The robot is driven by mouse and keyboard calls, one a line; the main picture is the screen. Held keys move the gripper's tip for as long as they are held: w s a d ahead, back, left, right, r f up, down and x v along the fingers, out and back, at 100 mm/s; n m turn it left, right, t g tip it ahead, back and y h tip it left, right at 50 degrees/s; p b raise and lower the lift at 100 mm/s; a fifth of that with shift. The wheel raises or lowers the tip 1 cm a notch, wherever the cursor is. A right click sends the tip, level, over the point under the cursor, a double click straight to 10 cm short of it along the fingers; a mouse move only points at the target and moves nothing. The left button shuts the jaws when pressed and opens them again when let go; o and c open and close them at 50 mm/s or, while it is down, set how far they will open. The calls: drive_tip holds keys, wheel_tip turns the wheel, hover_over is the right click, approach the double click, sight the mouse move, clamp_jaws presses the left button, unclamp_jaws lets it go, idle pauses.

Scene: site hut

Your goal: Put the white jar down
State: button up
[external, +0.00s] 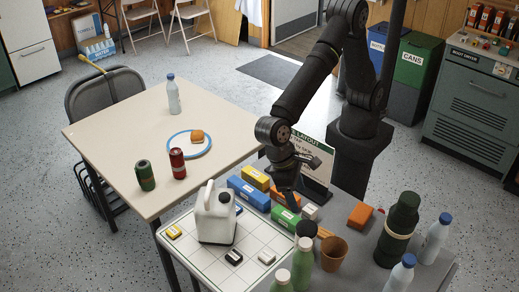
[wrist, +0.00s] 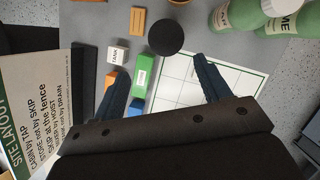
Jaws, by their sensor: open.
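The white jar, a jug-like container with a handle (external: 214,218), stands upright on the white gridded board (external: 187,236) in the external view. It does not show in the wrist view. My gripper (external: 289,196) is to the right of the jar, apart from it, above the coloured blocks. In the wrist view my gripper (wrist: 161,65) has its two dark fingers spread wide with nothing held between them. The board's grid (wrist: 181,86) shows beyond the fingers.
Near my gripper are a green block (wrist: 143,76), a white block marked TANK (wrist: 118,54) and a black disc (wrist: 166,37). A brown cup (external: 333,254), green bottles (external: 302,264) and a dark flask (external: 396,230) crowd the front right. The layout sign (external: 314,160) stands behind.

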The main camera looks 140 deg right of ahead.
drive_tip(key=s+f+n+t+h, duration=0.1)
drive_tip(key=s+f+n+h, duration=0.1)
drive_tip(key=s+n+h, duration=0.55)
drive_tip(key=s+f+n+t+h, duration=0.1)
drive_tip(key=s+f+n+h, duration=0.3)
drive_tip(key=n, duration=0.7)
drive_tip(key=s+a+r+n+t+y, duration=0.1)
drive_tip(key=a+r+n+t, duration=0.2)
drive_tip(key=n, duration=0.5)
drive_tip(key=s+a+r+n+t, duration=0.1)
drive_tip(key=s+a+n+t, duration=0.15)
drive_tip(key=n+t, duration=0.4)
drive_tip(key=s+a+r+n+t+y, duration=0.15)
drive_tip(key=a+n, duration=0.25)
drive_tip(key=n, duration=0.5)
drive_tip(key=n+t, duration=0.1)
drive_tip(key=n, duration=0.1)
approach(308, 227)
drive_tip(key=x, duration=1)
drive_tip(key=shift+w+d+f, duration=0.1)
drive_tip(key=shift+w+f, duration=0.05)
drive_tip(key=shift+w, duration=0.05)
drive_tip(key=c, duration=1.5)
